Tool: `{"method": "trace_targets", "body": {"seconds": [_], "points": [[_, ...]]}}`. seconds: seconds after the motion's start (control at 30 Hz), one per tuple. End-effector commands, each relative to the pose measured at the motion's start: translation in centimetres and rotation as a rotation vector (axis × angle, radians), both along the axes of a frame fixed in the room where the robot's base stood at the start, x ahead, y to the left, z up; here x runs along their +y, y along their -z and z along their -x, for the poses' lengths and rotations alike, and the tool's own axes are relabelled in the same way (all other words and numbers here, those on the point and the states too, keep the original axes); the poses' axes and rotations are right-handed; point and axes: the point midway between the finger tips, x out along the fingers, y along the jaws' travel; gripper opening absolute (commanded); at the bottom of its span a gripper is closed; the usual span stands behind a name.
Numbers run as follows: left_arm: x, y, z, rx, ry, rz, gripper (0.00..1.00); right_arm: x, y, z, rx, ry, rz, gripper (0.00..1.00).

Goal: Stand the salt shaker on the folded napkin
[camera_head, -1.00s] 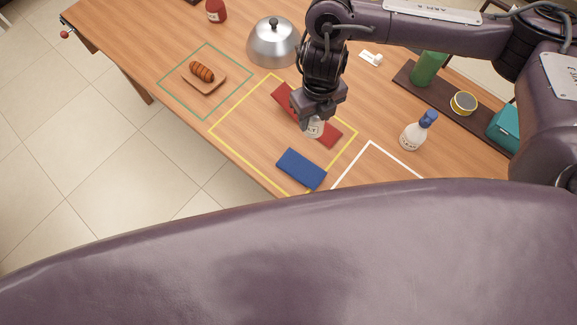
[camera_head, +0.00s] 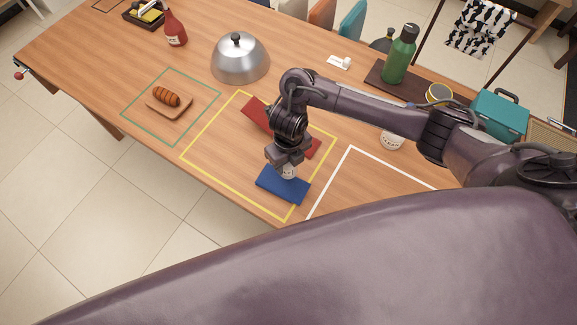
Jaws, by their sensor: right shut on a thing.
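My right gripper (camera_head: 287,164) is shut on the salt shaker (camera_head: 289,173), a small whitish container with dark lettering. The gripper hides its top. The shaker looks upright and shows over the far part of a flat blue folded napkin (camera_head: 285,191); I cannot tell whether its base touches the cloth. A longer flat red piece (camera_head: 257,112), which looks like another cloth, lies behind the gripper and is partly hidden by my arm. Both lie within a yellow outline on the wooden table. My left gripper is not in view.
A metal dome (camera_head: 240,60) stands behind. A sausage-like item on a wooden board (camera_head: 183,107) lies left in a green outline. A white bottle (camera_head: 393,140) is partly hidden by my right arm. A dark tray (camera_head: 376,80) holds a green bottle (camera_head: 400,55). The white outline looks empty.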

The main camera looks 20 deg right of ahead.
Motion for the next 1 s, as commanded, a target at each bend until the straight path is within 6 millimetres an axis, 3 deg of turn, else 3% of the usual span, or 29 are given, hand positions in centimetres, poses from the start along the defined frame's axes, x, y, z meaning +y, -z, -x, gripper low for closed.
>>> {"method": "trace_targets", "body": {"seconds": [0.03,0.1,0.53,0.57,0.7,1.0], "points": [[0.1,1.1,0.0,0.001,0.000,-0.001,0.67,0.1,1.5,0.1,0.004,0.002,-0.003,0.20],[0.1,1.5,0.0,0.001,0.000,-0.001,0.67,0.1,2.1,0.1,0.002,0.002,-0.004,0.20],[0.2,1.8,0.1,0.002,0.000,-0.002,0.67,0.0,2.5,0.0,0.000,0.000,0.000,0.20],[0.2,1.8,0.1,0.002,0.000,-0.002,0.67,0.0,2.5,0.0,0.000,0.000,0.000,0.47],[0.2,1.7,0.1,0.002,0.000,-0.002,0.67,0.0,2.4,0.0,0.000,0.000,-0.001,0.65],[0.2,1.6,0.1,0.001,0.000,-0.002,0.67,0.0,2.3,0.0,0.000,0.000,-0.001,0.67]]}}
